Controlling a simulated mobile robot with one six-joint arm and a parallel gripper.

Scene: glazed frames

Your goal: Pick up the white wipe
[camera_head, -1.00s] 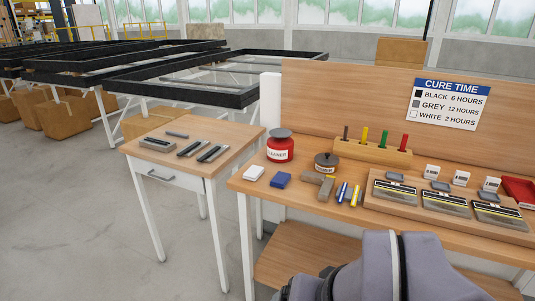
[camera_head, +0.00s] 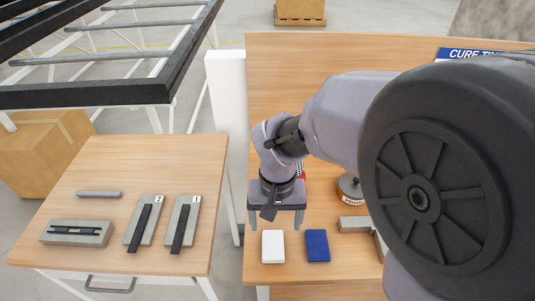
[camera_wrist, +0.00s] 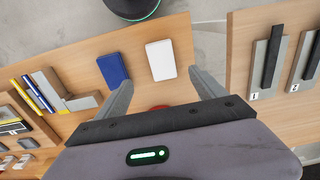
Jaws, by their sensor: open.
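The white wipe (camera_head: 273,246) is a small white block lying flat on the wooden bench near its front left corner. In the wrist view the white wipe (camera_wrist: 161,60) lies ahead of and between the fingers, apart from them. My gripper (camera_head: 276,222) is open and empty, behind the wipe in the head view, with its fingers pointing down. In the wrist view my gripper (camera_wrist: 160,88) shows both fingers spread wide. A blue wipe (camera_head: 317,246) lies just right of the white one, with a narrow gap between; it also shows in the wrist view (camera_wrist: 113,69).
A lower side table (camera_head: 100,166) with grey blocks and black strips stands left, across a gap. A red container (camera_head: 301,169) is partly hidden behind my gripper. A grey angled piece (camera_head: 355,225) lies right of the blue wipe, and a lidded jar (camera_head: 350,188) stands behind it.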

